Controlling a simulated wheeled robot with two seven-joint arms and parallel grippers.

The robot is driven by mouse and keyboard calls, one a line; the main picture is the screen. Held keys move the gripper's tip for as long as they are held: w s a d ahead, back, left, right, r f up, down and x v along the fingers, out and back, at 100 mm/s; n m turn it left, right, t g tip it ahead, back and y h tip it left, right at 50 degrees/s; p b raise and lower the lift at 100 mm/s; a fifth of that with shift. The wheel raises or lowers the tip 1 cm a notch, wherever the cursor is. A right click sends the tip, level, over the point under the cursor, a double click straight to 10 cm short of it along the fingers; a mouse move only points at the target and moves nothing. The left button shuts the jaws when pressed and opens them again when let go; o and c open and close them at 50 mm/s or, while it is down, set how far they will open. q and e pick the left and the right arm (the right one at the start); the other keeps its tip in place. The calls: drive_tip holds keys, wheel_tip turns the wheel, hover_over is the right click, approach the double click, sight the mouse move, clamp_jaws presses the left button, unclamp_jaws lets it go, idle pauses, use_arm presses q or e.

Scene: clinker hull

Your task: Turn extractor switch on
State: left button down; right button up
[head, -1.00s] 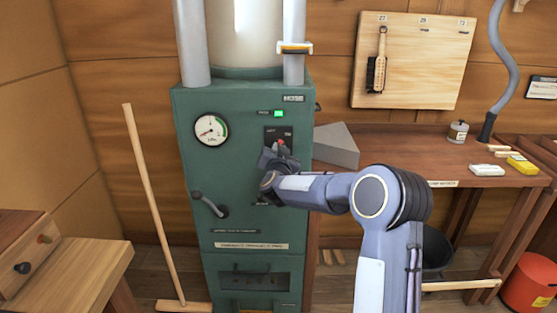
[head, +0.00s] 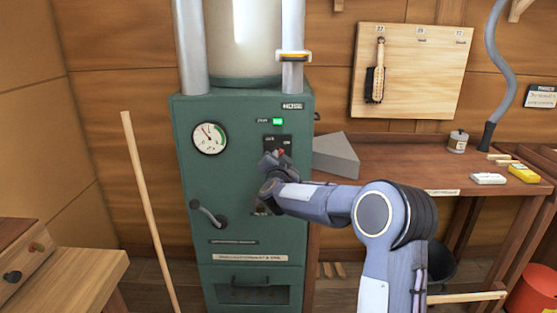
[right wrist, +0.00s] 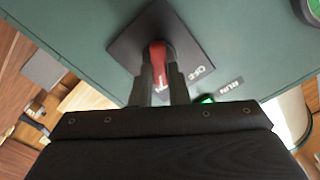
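The extractor is a tall dark green cabinet (head: 240,180) in the head view. Its switch is a red lever on a black plate (head: 270,140), mostly hidden by my right gripper (head: 275,160). In the right wrist view the red lever (right wrist: 159,60) stands between the two fingertips of the right gripper (right wrist: 162,80), which look closed on it from both sides. The black plate (right wrist: 135,40) shows behind it, with small white lettering. A green lamp (head: 278,121) above the switch is lit. The round gauge (head: 209,138) has its needle pointing up and left. My left gripper is not in view.
A crank-like handle (head: 208,214) sits on the cabinet front, left of my right arm. A broom handle (head: 150,210) leans at the left. A workbench (head: 420,175) with a grey wedge block (head: 336,155) stands at the right.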

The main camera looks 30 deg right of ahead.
drive_tip(key=o, duration=0.4)
drive_tip(key=shift+o, duration=0.2)
drive_tip(key=v, duration=0.7)
drive_tip(key=shift+s+a+b, duration=0.2)
drive_tip(key=shift+s+b, duration=0.15)
drive_tip(key=shift+b, duration=0.1)
